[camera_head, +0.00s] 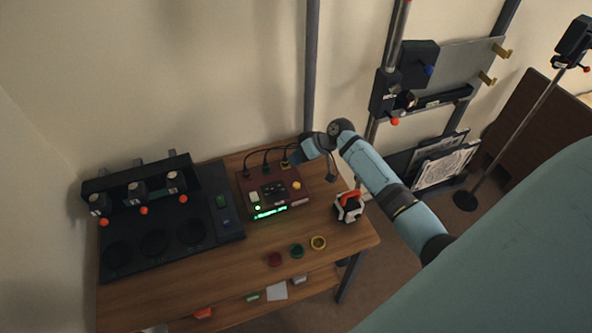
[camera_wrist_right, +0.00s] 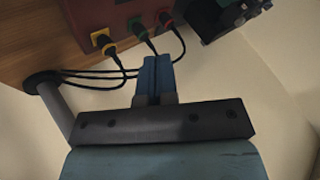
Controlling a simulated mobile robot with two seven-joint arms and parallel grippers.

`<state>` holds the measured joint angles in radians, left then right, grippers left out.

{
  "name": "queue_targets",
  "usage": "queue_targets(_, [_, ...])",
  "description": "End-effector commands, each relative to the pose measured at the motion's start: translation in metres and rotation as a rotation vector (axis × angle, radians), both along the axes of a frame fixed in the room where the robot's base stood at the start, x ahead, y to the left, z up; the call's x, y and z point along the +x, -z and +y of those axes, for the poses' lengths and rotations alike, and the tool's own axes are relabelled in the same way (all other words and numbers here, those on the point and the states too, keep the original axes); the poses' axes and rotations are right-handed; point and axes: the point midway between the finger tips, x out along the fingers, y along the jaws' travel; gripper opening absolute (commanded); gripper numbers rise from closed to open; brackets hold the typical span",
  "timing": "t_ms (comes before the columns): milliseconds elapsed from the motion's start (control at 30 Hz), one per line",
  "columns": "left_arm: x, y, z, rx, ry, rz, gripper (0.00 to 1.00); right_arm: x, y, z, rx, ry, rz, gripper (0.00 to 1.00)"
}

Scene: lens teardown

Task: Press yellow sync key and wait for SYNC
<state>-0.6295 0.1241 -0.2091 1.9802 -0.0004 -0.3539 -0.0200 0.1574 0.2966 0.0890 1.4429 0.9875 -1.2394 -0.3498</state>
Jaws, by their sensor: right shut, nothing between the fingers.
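The dark red control box (camera_head: 262,187) stands on the wooden bench in the head view. A round yellow-orange button (camera_head: 297,185) sits at the right of its top face, and a pale key (camera_head: 254,197) at the left. Its front display (camera_head: 270,212) glows green, with lettering too small to read. My right gripper (camera_head: 296,158) is at the box's back right corner, shut and empty, apart from the yellow button. In the right wrist view its blue fingers (camera_wrist_right: 156,66) are together beside the cables, below the box's back face (camera_wrist_right: 115,12). My left gripper is not in view.
Black cables run from yellow (camera_wrist_right: 102,40), green (camera_wrist_right: 137,25) and red (camera_wrist_right: 165,20) sockets, close to my right fingers. A white-and-black item with an orange top (camera_head: 349,204) stands right of the box. Red, green and yellow rings (camera_head: 318,242) lie in front. A black station (camera_head: 165,225) fills the left.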

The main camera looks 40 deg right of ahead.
Motion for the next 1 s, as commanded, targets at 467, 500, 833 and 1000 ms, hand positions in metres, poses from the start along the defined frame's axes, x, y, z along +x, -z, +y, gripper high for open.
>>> queue_targets(467, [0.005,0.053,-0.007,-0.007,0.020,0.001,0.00,0.000,0.066,0.000,0.001,0.001,0.001,0.00])
queue_targets(500, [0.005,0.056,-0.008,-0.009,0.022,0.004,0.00,0.000,0.070,0.000,-0.001,0.001,0.001,0.00])
queue_targets(833, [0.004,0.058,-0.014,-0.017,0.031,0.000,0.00,0.000,0.083,0.000,0.000,-0.001,0.001,0.00])
queue_targets(1000, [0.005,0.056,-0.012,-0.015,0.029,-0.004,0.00,0.000,0.082,0.000,0.000,-0.001,0.001,0.00])
